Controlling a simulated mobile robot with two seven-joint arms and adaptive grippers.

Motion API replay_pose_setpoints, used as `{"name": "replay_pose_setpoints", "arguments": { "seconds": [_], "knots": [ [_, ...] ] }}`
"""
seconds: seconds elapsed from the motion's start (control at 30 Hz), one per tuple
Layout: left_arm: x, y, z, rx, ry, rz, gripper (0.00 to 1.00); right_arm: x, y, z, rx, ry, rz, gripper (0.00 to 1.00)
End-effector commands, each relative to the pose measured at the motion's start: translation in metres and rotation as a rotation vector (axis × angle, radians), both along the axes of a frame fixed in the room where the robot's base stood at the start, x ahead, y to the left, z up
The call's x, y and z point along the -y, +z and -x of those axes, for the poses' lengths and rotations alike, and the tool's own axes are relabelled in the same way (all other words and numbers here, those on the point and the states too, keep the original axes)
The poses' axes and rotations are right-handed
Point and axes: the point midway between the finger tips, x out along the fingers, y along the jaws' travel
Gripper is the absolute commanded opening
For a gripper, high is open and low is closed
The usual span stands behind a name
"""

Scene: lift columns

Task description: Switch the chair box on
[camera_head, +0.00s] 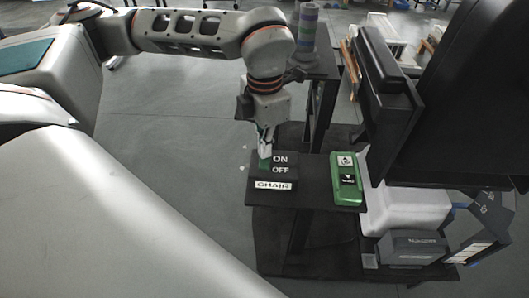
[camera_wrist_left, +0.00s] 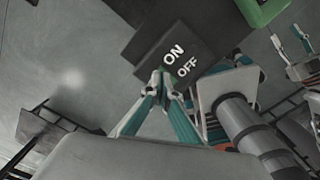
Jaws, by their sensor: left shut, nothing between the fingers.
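The chair box (camera_head: 259,196) is a dark box with a white "CHAIR" label and the words ON and OFF on its top, standing on a dark shelf. Its ON/OFF face (camera_wrist_left: 189,43) also shows in the left wrist view. My left gripper (camera_head: 265,158) points down at the left side of the lettering. Its fingertips (camera_wrist_left: 164,82) are together at the edge of the ON/OFF face in the left wrist view, with nothing between them. The switch itself is hidden or cannot be told from the green-tipped fingers. Whether the fingers touch it is unclear.
A green box (camera_head: 347,180) with black-and-white symbols stands right of the chair box. A large black panel (camera_head: 470,90) rises at the right. The grey floor (camera_head: 170,140) at left is clear.

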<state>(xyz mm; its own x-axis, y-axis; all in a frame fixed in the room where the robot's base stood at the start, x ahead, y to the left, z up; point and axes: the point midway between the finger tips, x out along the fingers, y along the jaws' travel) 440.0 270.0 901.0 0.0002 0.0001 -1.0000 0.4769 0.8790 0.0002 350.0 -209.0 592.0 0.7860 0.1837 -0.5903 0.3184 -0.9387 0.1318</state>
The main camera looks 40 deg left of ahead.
Motion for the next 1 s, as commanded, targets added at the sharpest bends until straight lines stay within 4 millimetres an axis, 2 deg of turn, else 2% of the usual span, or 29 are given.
{"name": "replay_pose_setpoints", "arguments": {
  "seconds": [0.8, 1.0],
  "knots": [
    [0.000, -0.012, 0.000, -0.001, 0.000, 0.000, 0.00, -0.001, -0.003, -0.006, 0.007, 0.002, -0.001, 0.40],
    [0.000, -0.008, 0.000, 0.000, 0.000, 0.000, 0.00, -0.001, 0.000, -0.006, 0.010, 0.002, -0.001, 0.40]
  ]
}}
